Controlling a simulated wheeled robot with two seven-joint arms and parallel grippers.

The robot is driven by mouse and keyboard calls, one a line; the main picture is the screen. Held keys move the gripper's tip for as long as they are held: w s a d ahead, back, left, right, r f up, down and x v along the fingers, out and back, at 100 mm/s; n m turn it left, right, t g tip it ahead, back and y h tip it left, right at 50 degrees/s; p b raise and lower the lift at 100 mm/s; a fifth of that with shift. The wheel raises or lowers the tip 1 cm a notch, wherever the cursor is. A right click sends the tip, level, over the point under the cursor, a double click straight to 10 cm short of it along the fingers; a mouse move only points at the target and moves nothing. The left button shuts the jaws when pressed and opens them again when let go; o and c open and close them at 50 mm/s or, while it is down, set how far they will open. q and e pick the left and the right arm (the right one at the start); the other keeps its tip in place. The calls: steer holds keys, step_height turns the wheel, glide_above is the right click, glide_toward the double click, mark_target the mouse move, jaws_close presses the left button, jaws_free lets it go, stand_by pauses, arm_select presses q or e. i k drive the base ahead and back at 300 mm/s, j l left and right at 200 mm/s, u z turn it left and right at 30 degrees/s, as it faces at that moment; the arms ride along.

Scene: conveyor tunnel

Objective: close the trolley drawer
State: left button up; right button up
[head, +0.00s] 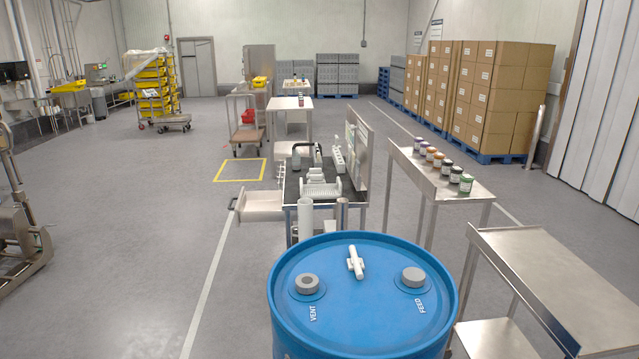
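The trolley (294,187) stands in the middle, beyond the blue drum. It has a dark top and metal legs. Its drawer (258,203) sticks out of the left side, clearly open, with a handle (237,206) on its outer left end. Another pale drawer or shelf edge (292,150) shows behind the trolley; I cannot tell what it belongs to. A white rack and a bottle stand on the trolley top. The trolley's lower front is hidden by the drum and two upright cylinders. Neither of my grippers is in view.
A blue drum (345,320) with two caps blocks the near middle. A steel table (408,165) with several jars stands right of the trolley, and a bare steel bench (560,275) is at the near right. The floor (130,240) left of the drawer is clear.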

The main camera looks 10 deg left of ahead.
mark_target(258, 206)
steer(key=j+z, duration=0.1)
steer(key=j, duration=1.95)
steer(key=i+j, duration=0.15)
steer(key=j, duration=0.15)
steer(key=i+j, duration=0.15)
steer(key=j, duration=0.15)
steer(key=i+j, duration=0.1)
steer(key=j, duration=0.2)
steer(key=i+j, duration=0.15)
steer(key=j, duration=0.15)
steer(key=i+j, duration=0.4)
steer(key=i+z, duration=0.05)
steer(key=i, duration=0.05)
